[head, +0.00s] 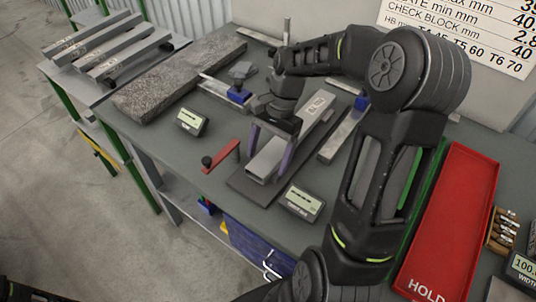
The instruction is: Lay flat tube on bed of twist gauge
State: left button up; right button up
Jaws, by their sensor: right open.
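A grey flat tube (266,164) with an open rectangular end facing me lies lengthwise over a dark flat plate (248,188), which looks like the bed of the twist gauge. The tube's far part carries a pale label. Whether it rests fully flat is hard to tell. A small digital display (303,201) stands at the plate's near right corner. My right gripper (270,152) is open, with one finger on each side of the tube. Its body hides the tube's middle. My left gripper is out of view.
A red bar with a black knob (222,158) lies left of the plate. Another display (191,121), a blue-based fixture (240,92) and a granite slab (180,80) stand further left. A red HOLD tray (452,220) is at right. More tubes lie on the left rack (110,45).

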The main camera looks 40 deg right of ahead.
jog(key=shift+b+v, duration=0.55)
jog(key=shift+v, duration=3.35)
